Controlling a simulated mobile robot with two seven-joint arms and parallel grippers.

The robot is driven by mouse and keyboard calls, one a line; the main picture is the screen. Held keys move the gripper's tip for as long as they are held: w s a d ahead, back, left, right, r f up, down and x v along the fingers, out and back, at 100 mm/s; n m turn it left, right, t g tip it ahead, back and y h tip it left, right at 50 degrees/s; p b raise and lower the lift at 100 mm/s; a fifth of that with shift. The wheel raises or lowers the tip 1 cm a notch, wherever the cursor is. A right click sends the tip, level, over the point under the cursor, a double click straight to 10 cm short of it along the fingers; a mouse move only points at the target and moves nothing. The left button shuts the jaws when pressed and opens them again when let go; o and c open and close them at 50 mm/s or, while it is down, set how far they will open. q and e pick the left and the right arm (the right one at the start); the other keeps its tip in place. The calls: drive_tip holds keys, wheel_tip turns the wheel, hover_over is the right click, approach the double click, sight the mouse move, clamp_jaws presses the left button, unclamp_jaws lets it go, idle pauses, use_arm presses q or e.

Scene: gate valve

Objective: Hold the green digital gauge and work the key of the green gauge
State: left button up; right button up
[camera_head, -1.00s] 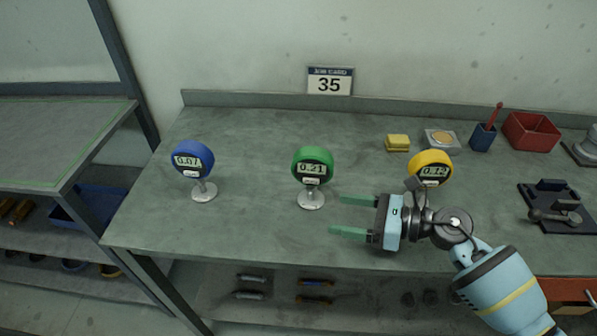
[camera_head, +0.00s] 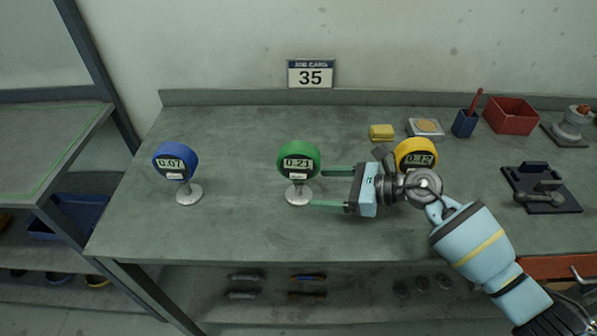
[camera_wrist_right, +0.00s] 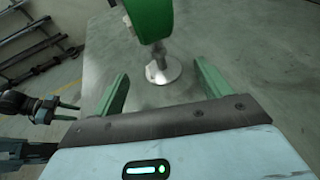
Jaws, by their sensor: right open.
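The green gauge (camera_head: 299,160) stands upright on its round metal base on the bench and reads 0.21. A pale key sits below its display. My right gripper (camera_head: 317,187) is open and empty just right of the gauge, its fingertips pointing left at the stem and base. In the right wrist view, the green gauge (camera_wrist_right: 150,18) is ahead at the top, partly cut off, with its stem and base between the finger directions. My left gripper (camera_wrist_right: 66,112) shows at the left of the wrist view, fingers apart and empty; it is outside the head view.
A blue gauge (camera_head: 175,161) stands to the left. A yellow gauge (camera_head: 416,153) stands behind my right wrist, partly hidden. A yellow sponge (camera_head: 381,132), blue cup (camera_head: 464,124) and red bin (camera_head: 511,115) are at the back right. The bench between the blue and green gauges is clear.

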sight(304, 195)
drive_tip(key=b+x, duration=0.1)
drive_tip(key=x, duration=0.4)
drive_tip(key=shift+f, duration=0.1)
drive_tip(key=shift+w+a, duration=0.1)
drive_tip(key=shift+a, duration=0.3)
use_arm(q)
drive_tip(key=shift+s+f, duration=0.45)
drive_tip(key=shift+f, duration=0.2)
drive_tip(key=shift+c, duration=0.2)
use_arm(e)
drive_tip(key=c, duration=1.5)
use_arm(q)
drive_tip(key=shift+f, duration=0.1)
clamp_jaws()
